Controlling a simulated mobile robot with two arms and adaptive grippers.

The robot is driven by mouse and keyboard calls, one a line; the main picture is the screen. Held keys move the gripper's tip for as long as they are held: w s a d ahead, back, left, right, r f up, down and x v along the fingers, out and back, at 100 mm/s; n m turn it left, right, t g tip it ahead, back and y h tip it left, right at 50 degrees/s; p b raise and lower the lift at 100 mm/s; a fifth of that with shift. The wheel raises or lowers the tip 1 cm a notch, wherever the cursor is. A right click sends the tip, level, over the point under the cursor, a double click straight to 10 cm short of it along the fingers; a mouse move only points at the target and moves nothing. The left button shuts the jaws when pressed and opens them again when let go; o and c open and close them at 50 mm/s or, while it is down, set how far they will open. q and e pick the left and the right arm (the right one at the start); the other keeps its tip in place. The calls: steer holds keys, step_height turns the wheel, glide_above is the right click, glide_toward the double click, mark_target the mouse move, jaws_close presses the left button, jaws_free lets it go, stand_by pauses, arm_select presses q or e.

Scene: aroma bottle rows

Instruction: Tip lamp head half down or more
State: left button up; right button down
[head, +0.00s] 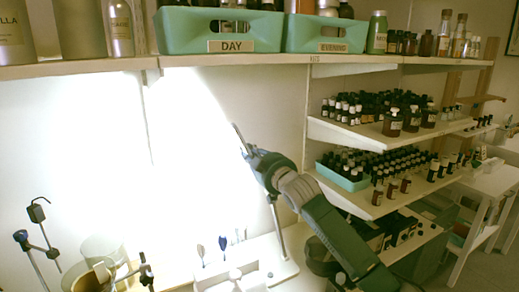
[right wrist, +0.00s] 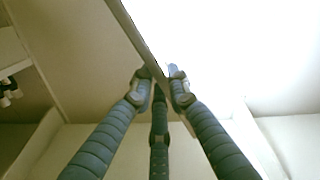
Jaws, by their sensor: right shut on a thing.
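The lamp head shows in the head view as a thin, steeply tilted plate (head: 239,138) above the shelf's work area. In the right wrist view its glowing white face (right wrist: 230,50) fills the top right, bounded by a dark slanting rim. My right gripper (head: 250,157) is shut on the lamp head's edge; its fingertips (right wrist: 160,80) meet at the rim in the right wrist view. The lamp's post (head: 278,232) rises from a pale base, its upper part hidden behind my arm. My left gripper is not seen.
Clamp stands (head: 35,235) and a glass vessel (head: 103,250) stand at the lower left. A shelf with green DAY (head: 215,32) and EVENING (head: 325,35) crates runs above. Bottle shelves (head: 385,140) are at the right.

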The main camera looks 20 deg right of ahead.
steer(key=shift+s+a+f+n+b, duration=0.1)
steer(key=shift+a+f+n, duration=0.45)
steer(key=shift+a, duration=0.2)
steer(key=shift+s+a+f+n+b, duration=0.15)
steer(key=shift+a+f+n, duration=0.3)
steer(key=shift+a, duration=0.25)
steer(key=shift+s+a+f+n+b, duration=0.1)
steer(key=shift+a+f+n, duration=0.35)
steer(key=shift+a+n, duration=0.25)
steer(key=c, duration=1.7)
jaws_free()
steer(key=shift+w, duration=0.1)
steer(key=shift+o, duration=0.2)
steer(key=s+d, duration=0.1)
steer(key=s, duration=1.1)
steer(key=shift+d, duration=0.35)
steer(key=shift+f, duration=0.1)
